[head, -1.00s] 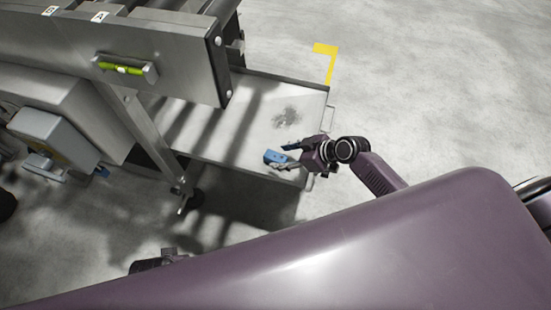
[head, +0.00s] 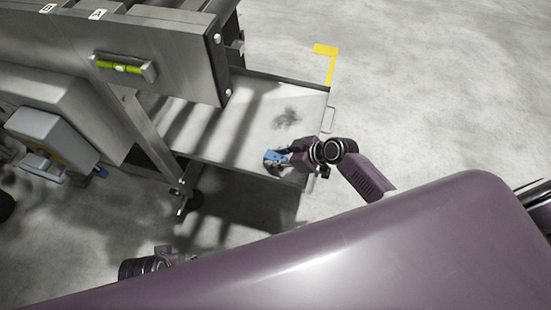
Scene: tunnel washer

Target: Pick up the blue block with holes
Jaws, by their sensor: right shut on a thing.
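The small blue block (head: 271,156) is over the near right part of the light metal tray (head: 215,149). My right gripper (head: 277,157) reaches in from the right and is shut on the block, with its fingers on either side of it. The holes are too small to make out. I cannot tell whether the block touches the tray or is just above it. Part of my left arm (head: 147,267) shows at the lower left edge of my body; its fingers are hidden.
The steel machine frame (head: 175,62) with a yellow-green level (head: 122,68) stands to the left of and over the tray. A support leg (head: 150,140) comes down at the tray's left. A handle (head: 329,119) sticks out on the right. Open floor lies beyond, with a yellow mark (head: 327,52).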

